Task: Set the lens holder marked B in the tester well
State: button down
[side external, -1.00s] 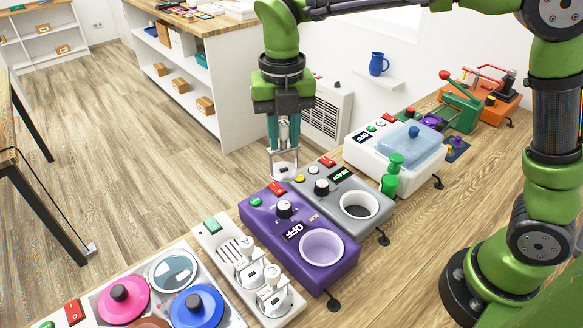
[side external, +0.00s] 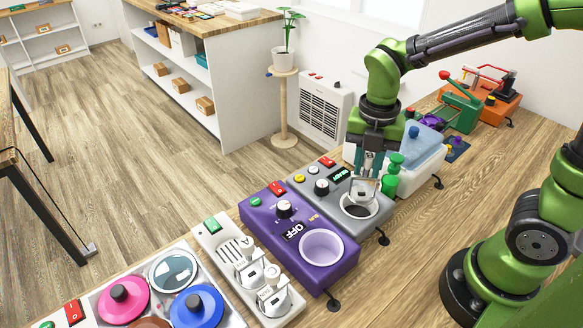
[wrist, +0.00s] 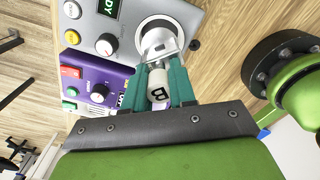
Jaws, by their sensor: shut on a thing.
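My gripper (side external: 370,165) is shut on the lens holder marked B (wrist: 158,93). The holder has a pale round handle and a clear square frame, which shows below the jaws in the side view (side external: 364,189). The grey tester (side external: 320,180) has a lit READY display, and its round white-rimmed well (side external: 377,216) lies right under the holder. The frame's lower end overlaps the well opening in the side view. I cannot tell whether it is inside the well or just above it. In the wrist view the well (wrist: 157,22) lies just beyond the holder.
A purple device (side external: 262,228) reading OFF stands beside the tester. A white rack (side external: 213,238) holds other lens holders, one marked A (side external: 246,248).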

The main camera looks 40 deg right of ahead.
aim_at(361, 195)
jog(key=shift+f, duration=3.15)
jog(key=shift+f, duration=0.25)
jog(key=c, duration=0.8)
grip_release()
jog(key=shift+c, duration=0.2)
jog(key=shift+o, duration=0.4)
jog(key=shift+o, duration=1.2)
jog(key=shift+r, duration=0.1)
jog(key=shift+r, duration=2.9)
